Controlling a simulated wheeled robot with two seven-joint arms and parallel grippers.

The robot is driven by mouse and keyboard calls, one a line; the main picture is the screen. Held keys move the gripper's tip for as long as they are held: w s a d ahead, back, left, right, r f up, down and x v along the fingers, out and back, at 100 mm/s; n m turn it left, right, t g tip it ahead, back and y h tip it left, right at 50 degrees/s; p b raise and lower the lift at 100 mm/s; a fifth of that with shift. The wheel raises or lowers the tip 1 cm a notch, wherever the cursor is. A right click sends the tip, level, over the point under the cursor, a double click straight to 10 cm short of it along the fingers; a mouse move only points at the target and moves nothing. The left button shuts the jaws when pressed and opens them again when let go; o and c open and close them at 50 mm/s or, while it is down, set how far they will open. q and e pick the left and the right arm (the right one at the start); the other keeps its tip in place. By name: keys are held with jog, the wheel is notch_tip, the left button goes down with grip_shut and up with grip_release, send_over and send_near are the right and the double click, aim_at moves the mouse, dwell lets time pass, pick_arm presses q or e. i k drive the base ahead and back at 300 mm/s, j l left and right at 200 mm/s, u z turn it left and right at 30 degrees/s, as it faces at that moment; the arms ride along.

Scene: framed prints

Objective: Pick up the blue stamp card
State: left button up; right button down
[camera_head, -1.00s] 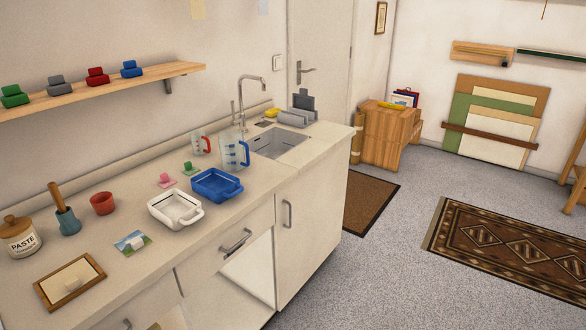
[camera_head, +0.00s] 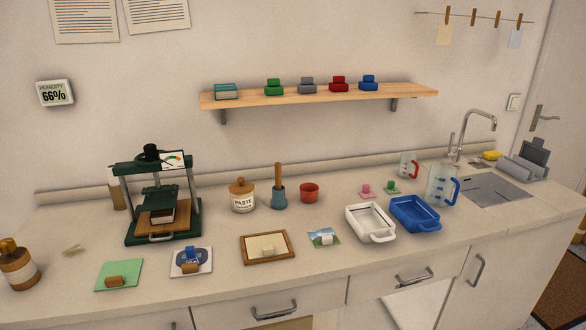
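A white card with a dark blue oval print (camera_head: 178,268) lies on the counter left of the middle, near the front edge. A small blue block (camera_head: 191,252) and a brown block (camera_head: 190,267) sit on it and hide part of its face. It looks like the blue stamp card, though its print is too small to read. Another blue item (camera_head: 368,82) stands at the right of the wall shelf. Neither of my grippers shows in the view.
A green press (camera_head: 164,235) stands behind the card. A green card (camera_head: 112,278) lies left of it, a framed tray (camera_head: 267,260) right. A paste jar (camera_head: 242,198), white tray (camera_head: 355,222) and blue tray (camera_head: 408,225) share the counter (camera_head: 225,290). The shelf (camera_head: 310,98) is above.

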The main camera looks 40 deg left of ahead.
aim_at(190, 255)
jog(key=u, duration=1.95)
jog(key=i+j, duration=0.1)
jog(key=i, duration=0.2)
jog(key=i+j+z, duration=0.15)
jog(key=i+l, duration=0.05)
jog(key=i, duration=0.05)
